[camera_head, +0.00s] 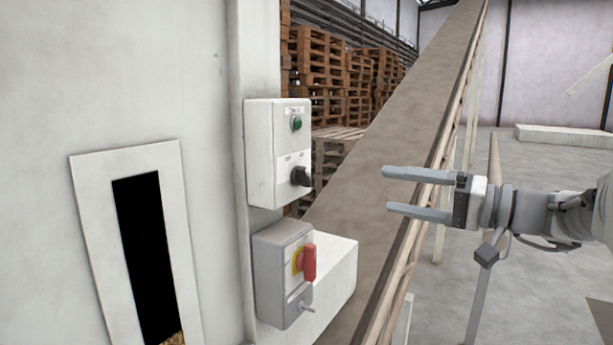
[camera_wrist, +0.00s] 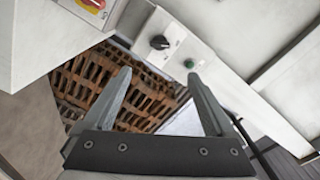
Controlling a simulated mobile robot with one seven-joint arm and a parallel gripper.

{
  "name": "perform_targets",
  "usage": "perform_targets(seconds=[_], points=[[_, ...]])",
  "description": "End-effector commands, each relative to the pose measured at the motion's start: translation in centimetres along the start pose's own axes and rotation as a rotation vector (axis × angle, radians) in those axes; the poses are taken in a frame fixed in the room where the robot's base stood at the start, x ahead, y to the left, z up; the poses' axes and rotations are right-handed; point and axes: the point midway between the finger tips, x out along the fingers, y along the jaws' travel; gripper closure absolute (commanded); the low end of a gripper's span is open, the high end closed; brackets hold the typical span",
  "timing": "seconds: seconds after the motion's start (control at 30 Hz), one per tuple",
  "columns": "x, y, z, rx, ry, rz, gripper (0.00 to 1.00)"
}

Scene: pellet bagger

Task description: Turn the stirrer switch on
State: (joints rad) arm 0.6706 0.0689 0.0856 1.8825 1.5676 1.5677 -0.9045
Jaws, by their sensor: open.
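A white control box (camera_head: 265,150) on the wall panel carries a black rotary switch (camera_head: 300,176) low on its face and a green button (camera_head: 296,124) above. Labels beside them are too small to read, so I cannot tell which control is the stirrer switch. The black switch also shows in the wrist view (camera_wrist: 159,42), above the gap between my fingers, with the green button (camera_wrist: 189,63) to its right. My gripper (camera_head: 388,190) is open and empty, pointing left, apart from the box and to its right. The black knob's set position is unclear.
Below the white box is a grey box (camera_head: 275,268) with a red handle (camera_head: 309,262) on yellow and a small lever. A sloping conveyor (camera_head: 400,130) rises behind my gripper. Pallets (camera_head: 345,75) stand behind. A dark slot opens in the left panel.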

Motion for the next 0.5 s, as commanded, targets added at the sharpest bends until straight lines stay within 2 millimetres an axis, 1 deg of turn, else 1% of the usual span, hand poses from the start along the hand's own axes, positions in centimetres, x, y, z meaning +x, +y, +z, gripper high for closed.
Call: perform_targets(seconds=[0.17, 0.5], points=[[2.8, -0.3, 0.0, 0.001, -0.005, -0.003, 0.1], [10.2, -0.3, 0.0, 0.003, -0.006, -0.002, 0.1]])
